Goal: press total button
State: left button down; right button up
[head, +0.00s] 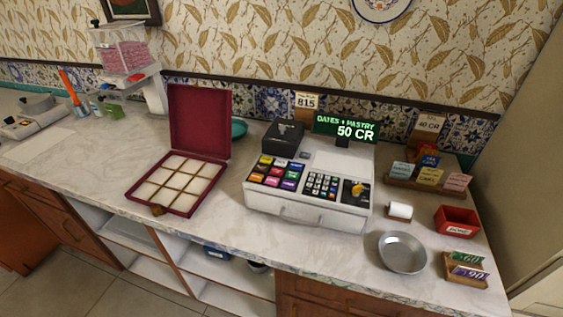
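A white cash register (309,185) stands on the counter right of the middle, its key panel facing me. Its left key block (275,173) has several coloured keys, and a dark number pad (322,185) sits in the middle. A dark panel with a yellow-orange piece (358,190) is at the right. The key labels are too small to read, so I cannot tell which key is total. The green display (346,128) reads "DATES + PASTRY 50 CR". The drawer front (304,214) looks shut. Neither of my grippers is in view.
An open red box with a divided tray (180,183) stands left of the register. A round metal dish (402,252), a red bin (457,221), a white roll (400,210) and a card rack (428,178) are at the right. The counter's front strip (225,230) is clear.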

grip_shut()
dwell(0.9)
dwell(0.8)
